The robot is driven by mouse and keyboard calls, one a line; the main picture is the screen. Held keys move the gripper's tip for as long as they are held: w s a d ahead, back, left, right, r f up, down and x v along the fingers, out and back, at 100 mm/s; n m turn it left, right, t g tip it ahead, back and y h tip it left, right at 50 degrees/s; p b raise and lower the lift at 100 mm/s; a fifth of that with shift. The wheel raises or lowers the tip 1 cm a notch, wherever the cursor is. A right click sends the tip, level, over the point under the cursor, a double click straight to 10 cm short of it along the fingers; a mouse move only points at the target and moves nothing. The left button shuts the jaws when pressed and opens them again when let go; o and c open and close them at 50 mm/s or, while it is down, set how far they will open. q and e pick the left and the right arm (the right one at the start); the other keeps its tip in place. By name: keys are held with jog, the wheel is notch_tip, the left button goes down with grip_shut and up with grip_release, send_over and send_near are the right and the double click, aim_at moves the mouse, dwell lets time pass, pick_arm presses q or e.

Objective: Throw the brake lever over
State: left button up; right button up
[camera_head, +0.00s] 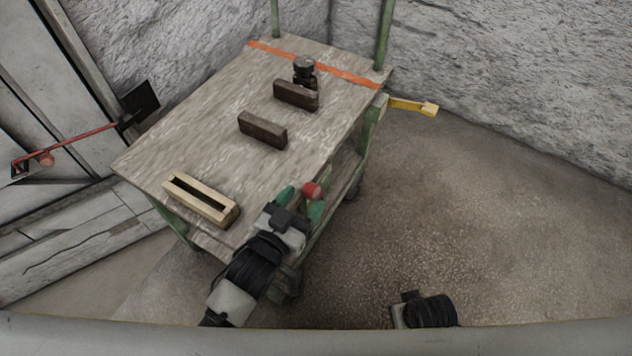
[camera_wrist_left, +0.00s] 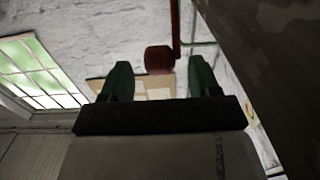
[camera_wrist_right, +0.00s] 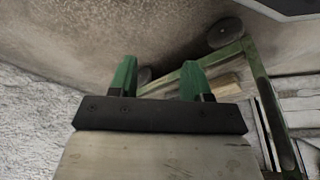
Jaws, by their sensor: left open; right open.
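The brake lever appears to be the red knob (camera_head: 311,190) on a red rod beside the cart's near right side. In the left wrist view the red knob (camera_wrist_left: 158,59) shows just beyond and between the fingertips, with its rod rising behind it. My left gripper (camera_head: 300,201) is open, its green fingers around or just short of the knob; contact cannot be told. My right gripper (camera_wrist_right: 158,76) is open and empty in the right wrist view, low by the cart's frame. In the head view its fingers are hidden.
The cart's wooden deck (camera_head: 200,150) carries two dark blocks (camera_head: 263,131) (camera_head: 296,94), a black-topped object (camera_head: 304,69) and a slotted pale wooden block (camera_head: 201,200). Rough walls stand behind; floor at right is clear.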

aim_at(316, 185)
pick_arm(q)
jog(key=x, duration=0.5)
jog(key=shift+w+b, duration=0.1)
jog(key=shift+b, duration=0.2)
pick_arm(e)
notch_tip(316, 185, up, 3)
jog(key=shift+w+f, duration=0.15)
jog(key=shift+f, duration=0.05)
pick_arm(q)
jog(key=shift+d, duration=0.1)
grip_shut()
